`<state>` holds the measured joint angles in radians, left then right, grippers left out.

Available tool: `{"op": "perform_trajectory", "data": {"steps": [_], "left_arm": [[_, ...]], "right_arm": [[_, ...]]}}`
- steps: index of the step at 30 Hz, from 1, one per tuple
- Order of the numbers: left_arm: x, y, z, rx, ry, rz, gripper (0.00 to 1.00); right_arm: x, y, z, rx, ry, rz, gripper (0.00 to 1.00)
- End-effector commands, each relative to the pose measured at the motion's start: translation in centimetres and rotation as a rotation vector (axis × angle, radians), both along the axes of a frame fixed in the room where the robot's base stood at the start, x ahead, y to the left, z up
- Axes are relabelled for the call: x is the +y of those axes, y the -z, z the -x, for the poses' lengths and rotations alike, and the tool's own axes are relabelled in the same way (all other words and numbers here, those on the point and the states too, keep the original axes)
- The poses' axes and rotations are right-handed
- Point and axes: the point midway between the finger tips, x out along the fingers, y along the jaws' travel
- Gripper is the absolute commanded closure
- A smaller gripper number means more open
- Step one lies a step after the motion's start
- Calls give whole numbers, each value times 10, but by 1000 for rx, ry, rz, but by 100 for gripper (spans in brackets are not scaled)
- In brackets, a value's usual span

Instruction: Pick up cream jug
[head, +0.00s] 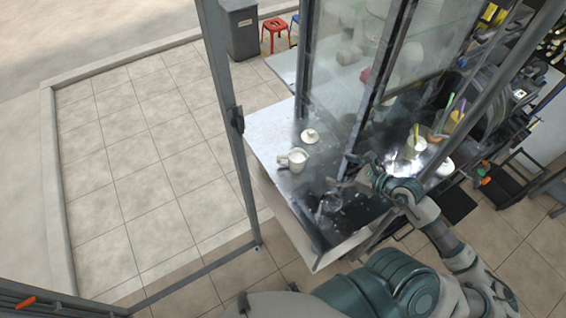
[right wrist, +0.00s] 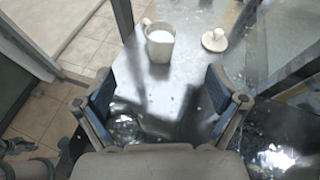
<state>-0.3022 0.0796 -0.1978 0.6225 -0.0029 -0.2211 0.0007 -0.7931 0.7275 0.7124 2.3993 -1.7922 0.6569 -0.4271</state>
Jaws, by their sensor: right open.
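The cream jug (head: 298,161) is a small white jug with a handle on its left side. It stands upright on the grey metal counter (head: 270,132), and its inside looks white. It also shows in the right wrist view (right wrist: 160,45), ahead of my fingers. My right gripper (head: 350,170) is open and empty, to the right of the jug and apart from it. Its two blue-padded fingers (right wrist: 161,98) stand wide apart in the right wrist view. My left gripper is not in view.
A white lid with a knob (head: 310,136) lies behind the jug and shows right of it in the wrist view (right wrist: 215,40). A glass-panelled frame (head: 345,70) rises beside them. A clear glass vessel (head: 329,203) is near my right gripper. A metal post (head: 228,120) stands left of the counter.

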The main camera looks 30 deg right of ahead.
Motion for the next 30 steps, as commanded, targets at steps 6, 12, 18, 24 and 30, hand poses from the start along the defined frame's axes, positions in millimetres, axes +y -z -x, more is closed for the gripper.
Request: {"op": "perform_trajectory", "data": {"steps": [6,12,18,24,30], "left_arm": [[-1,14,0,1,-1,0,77],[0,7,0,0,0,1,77],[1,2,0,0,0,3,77],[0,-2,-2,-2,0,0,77],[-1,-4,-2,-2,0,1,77]], "right_arm": [[1,18,-6,0,-2,-1,5],[15,27,-38,-2,-3,2,5],[32,43,-73,-4,-2,2,5],[42,56,-98,-1,0,0,5],[45,64,-108,1,0,0,5]]}}
